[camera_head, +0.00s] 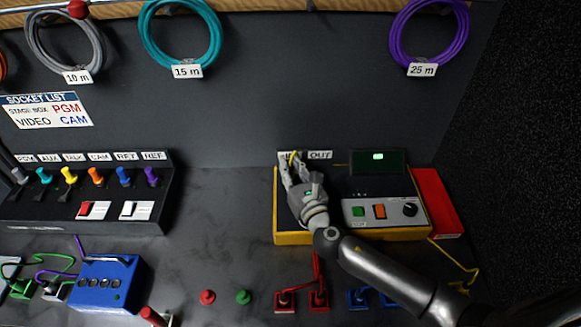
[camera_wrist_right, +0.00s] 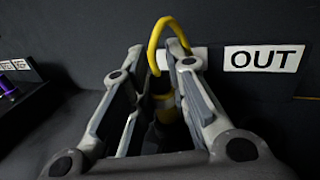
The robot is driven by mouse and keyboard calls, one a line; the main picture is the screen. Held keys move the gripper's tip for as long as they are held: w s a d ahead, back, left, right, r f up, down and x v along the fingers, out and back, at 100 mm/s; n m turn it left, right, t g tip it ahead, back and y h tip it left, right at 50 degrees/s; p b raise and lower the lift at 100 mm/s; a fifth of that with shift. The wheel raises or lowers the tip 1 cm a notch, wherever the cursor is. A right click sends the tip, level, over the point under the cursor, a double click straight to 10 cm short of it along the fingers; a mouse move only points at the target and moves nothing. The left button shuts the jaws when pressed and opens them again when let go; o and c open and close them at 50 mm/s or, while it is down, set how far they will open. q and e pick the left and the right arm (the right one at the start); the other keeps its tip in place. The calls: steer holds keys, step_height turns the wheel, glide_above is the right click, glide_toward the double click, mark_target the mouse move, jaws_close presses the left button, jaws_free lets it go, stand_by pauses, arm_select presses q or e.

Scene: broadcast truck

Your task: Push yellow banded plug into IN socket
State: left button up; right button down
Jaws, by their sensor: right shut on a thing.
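My right gripper (camera_head: 291,168) is over the left part of the yellow-sided box (camera_head: 293,239), its fingers pointing to the back panel. It is shut on the yellow banded plug (camera_wrist_right: 163,108), which shows dark with yellow between the fingers in the right wrist view. A yellow cable (camera_wrist_right: 158,42) loops up from the plug. The OUT label (camera_head: 320,155) is just right of the fingertips. A white label (camera_head: 284,156) left of it is mostly covered, so I cannot read it. The IN socket is hidden by the gripper, and I cannot tell how the plug sits to it. My left gripper is out of view.
A display with a green light (camera_head: 378,157) and a knob (camera_head: 410,209) are on the box's right. A red block (camera_head: 437,202) stands beside it. Red sockets (camera_head: 286,302) are in front, a blue box (camera_head: 108,284) at front left.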

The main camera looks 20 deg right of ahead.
steer(key=c, duration=1.3)
jaws_free()
steer(key=shift+f, duration=0.2)
steer(key=shift+s, duration=0.1)
steer(key=s, duration=0.8)
steer(key=s+d, duration=0.1)
steer(key=s, duration=0.2)
steer(key=shift+s, duration=0.4)
